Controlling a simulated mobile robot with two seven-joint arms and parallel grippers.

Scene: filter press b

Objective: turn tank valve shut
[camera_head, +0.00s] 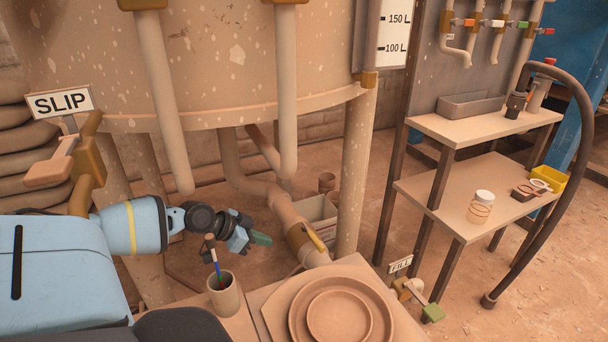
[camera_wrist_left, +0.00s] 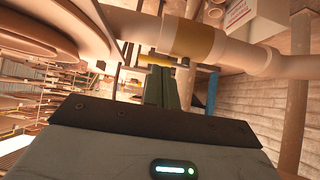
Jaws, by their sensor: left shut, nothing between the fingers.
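A brass-coloured valve body (camera_head: 302,238) with a yellow lever (camera_head: 316,238) sits on the pale outlet pipe under the big speckled tank (camera_head: 200,60). My left gripper (camera_head: 258,239) is left of this valve, apart from it in the head view. In the left wrist view the gripper's fingers (camera_wrist_left: 162,88) are together, with nothing between them. Beyond their tips are the brass band (camera_wrist_left: 192,38) on the pipe and the yellow lever (camera_wrist_left: 158,61). Whether the fingers touch the lever cannot be told. My right gripper is not in view.
A cup with brushes (camera_head: 224,296) stands just below my left gripper. Round plates (camera_head: 342,312) lie on the near table. A SLIP sign (camera_head: 60,103) with a handle is at left, and a FILL valve (camera_head: 412,290) at lower right. A shelf (camera_head: 480,125) stands at right.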

